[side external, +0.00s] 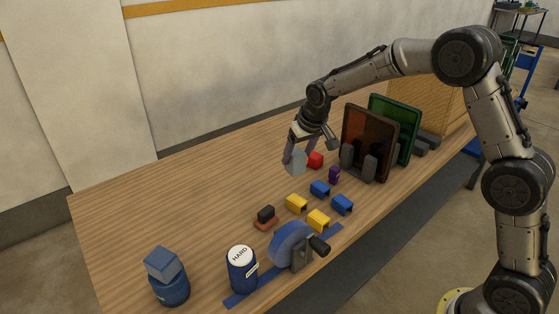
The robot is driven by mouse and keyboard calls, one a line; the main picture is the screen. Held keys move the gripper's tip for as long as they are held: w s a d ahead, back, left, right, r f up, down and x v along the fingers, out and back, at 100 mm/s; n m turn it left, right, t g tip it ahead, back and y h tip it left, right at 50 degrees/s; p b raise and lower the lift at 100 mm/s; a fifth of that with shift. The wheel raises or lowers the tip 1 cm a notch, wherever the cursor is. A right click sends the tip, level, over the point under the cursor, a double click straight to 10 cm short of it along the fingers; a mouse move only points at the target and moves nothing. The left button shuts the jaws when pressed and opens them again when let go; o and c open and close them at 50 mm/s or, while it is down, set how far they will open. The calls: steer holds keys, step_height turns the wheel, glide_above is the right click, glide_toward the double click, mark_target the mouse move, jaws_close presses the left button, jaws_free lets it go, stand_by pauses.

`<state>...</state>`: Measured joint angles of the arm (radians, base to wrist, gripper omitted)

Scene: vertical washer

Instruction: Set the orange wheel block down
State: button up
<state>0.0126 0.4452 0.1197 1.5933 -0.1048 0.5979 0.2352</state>
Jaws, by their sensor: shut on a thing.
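My gripper (299,158) is above the middle of the table, pointing down. It appears shut on a pale grey-blue block (297,163), which is close against its left finger; the exact contact is hard to see. A red block (315,160) shows just right of the pale block, close to the gripper; whether they touch cannot be told. I see no clearly orange wheel block. A small orange-brown base (265,224) with a black block (266,213) on it sits nearer the front. A blue wheel (290,243) on a grey stand with a dark handle stands at the front edge.
Yellow blocks (297,203) and blue blocks (320,189) lie right of centre. A purple piece (334,175) and upright dark panels (368,140) stand further right. A blue "HARD" can (242,272) and a blue cube on a can (169,289) are at front left. The left tabletop is clear.

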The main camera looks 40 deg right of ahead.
steer(key=shift+s+r+m, duration=0.1)
steer(key=shift+s+m, duration=0.2)
steer(key=s+a+n, duration=0.3)
steer(key=a, duration=1.4)
steer(key=shift+y, duration=0.4)
steer(key=w+a+f, duration=0.1)
steer(key=w+f, duration=0.2)
steer(key=w, duration=0.1)
steer(key=w+a+f, duration=0.1)
steer(key=w+f, duration=0.2)
steer(key=w, duration=0.2)
steer(key=w+a+f, duration=0.1)
steer(key=w+f, duration=0.2)
steer(key=w, duration=0.1)
steer(key=shift+w+a+f, duration=0.15)
steer(key=shift+a+f, duration=0.2)
steer(key=shift+f, duration=1.5)
steer(key=shift+f, duration=0.15)
steer(key=o, duration=1.4)
